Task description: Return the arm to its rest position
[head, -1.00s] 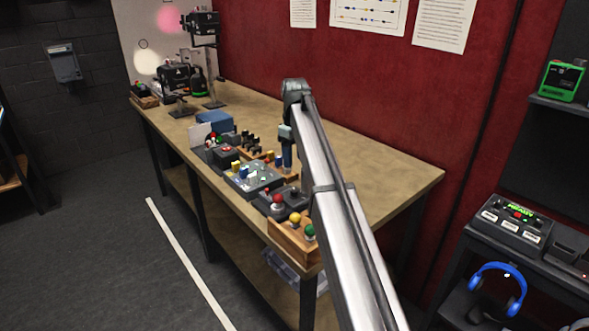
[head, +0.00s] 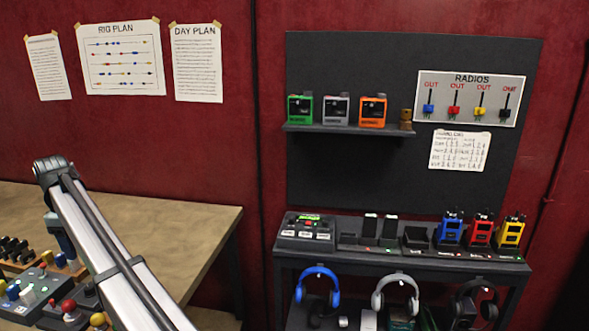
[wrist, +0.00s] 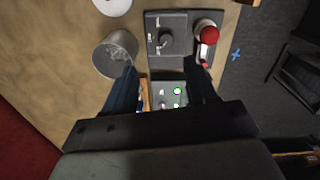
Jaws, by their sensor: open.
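My gripper (wrist: 166,80) is open in the wrist view, its two dark fingers spread above the workbench (wrist: 60,55). Nothing is between the fingertips that I can see it holding. Below it lie a grey box with a black knob (wrist: 166,40), a box with a red button (wrist: 207,34) and a grey panel with a lit green button (wrist: 177,91). In the head view my arm reaches over the left bench (head: 190,225); the gripper's fingers are too hidden there to judge.
In the head view, a shelf unit (head: 400,262) on the right holds radios, a READY panel (head: 308,232) and headphones. Paper plans hang on the red wall. The bench's far right part is bare.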

